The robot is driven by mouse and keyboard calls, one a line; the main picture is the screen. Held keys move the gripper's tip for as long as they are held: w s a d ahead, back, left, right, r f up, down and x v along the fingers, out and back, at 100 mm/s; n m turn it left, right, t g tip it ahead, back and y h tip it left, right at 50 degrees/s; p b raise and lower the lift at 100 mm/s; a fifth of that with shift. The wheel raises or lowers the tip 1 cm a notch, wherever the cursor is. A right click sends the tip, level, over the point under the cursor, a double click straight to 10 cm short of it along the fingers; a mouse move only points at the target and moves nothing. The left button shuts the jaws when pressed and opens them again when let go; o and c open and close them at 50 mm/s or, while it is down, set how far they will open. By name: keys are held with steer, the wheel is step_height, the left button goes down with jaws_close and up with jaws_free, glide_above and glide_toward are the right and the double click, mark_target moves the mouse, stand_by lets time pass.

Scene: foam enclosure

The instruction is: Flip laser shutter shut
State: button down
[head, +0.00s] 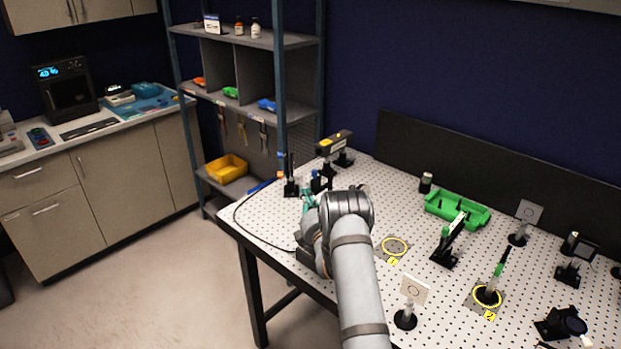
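A black box with a yellow label (334,142), which looks like the laser, stands on a post at the far left corner of the perforated table (372,183). Just in front of it are small black mounts (321,180), one of which may be the shutter; I cannot make out its flap or whether it is open or shut. My gripper (308,197), with teal parts, is close beside these mounts, partly hidden behind my arm. I cannot tell whether it touches them, or whether its fingers are open.
A black mount with a thin upright (290,183) stands left of my gripper. Shelves (245,95) stand behind left.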

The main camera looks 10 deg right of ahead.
mark_target(316, 180)
steer(key=w+d+p, duration=0.2)
steer(key=w, duration=0.5)
steer(key=shift+w+d+p, duration=0.15)
steer(key=shift+p, duration=0.25)
